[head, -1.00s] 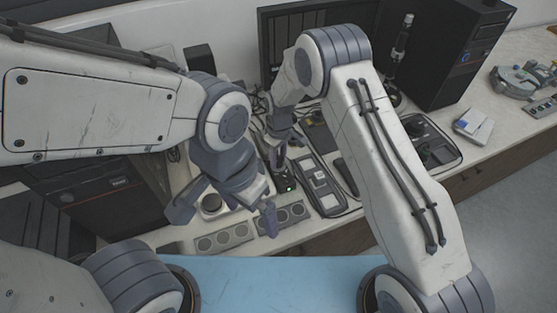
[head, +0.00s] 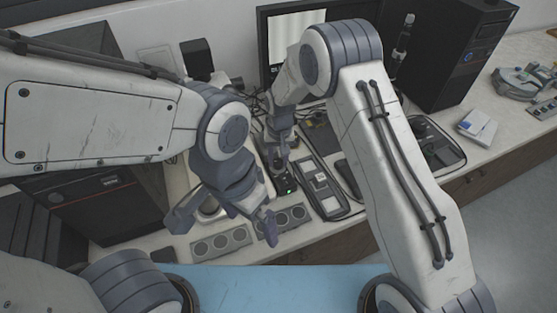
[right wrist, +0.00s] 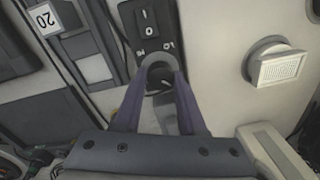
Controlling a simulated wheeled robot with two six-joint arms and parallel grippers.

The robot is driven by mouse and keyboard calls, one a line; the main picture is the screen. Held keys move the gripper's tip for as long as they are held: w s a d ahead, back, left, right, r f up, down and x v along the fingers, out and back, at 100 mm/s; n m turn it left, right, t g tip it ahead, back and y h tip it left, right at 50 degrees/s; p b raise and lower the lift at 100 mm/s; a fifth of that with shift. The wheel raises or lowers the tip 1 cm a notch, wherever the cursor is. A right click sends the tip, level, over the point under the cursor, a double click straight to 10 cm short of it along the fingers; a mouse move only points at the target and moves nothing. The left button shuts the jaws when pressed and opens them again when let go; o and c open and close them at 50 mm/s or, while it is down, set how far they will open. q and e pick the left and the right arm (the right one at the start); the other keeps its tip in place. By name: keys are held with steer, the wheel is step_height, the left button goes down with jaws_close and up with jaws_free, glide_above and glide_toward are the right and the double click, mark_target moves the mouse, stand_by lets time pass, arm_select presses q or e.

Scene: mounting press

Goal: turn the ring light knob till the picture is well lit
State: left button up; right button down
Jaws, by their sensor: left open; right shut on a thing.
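My right gripper (head: 280,162) is shut on the ring light knob (right wrist: 158,86), on a small black control box (head: 287,187) with a green light. In the right wrist view my gripper (right wrist: 158,72) has its fingertips around the knob, below a rocker switch (right wrist: 146,20) on the box. The monitor (head: 297,36) at the back shows a pale picture with faint upright stripes; my right arm hides part of the screen. My left gripper (head: 224,222) is open and empty, above the front of the bench.
A grey strip with several round wells (head: 220,242) lies at the bench's front edge. A black tray (head: 322,190) is right of the control box. A black computer tower (head: 445,55) stands at the back right. A square white grille (right wrist: 279,67) shows in the right wrist view.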

mark_target(279, 161)
stand_by(0.3)
steer(key=shift+c, duration=2.4)
jaws_free()
step_height(279, 161, up, 11)
steer(key=b, duration=0.2)
steer(key=shift+d+f+b, duration=0.15)
steer(key=shift+f+b, duration=0.05)
steer(key=shift+b, duration=0.1)
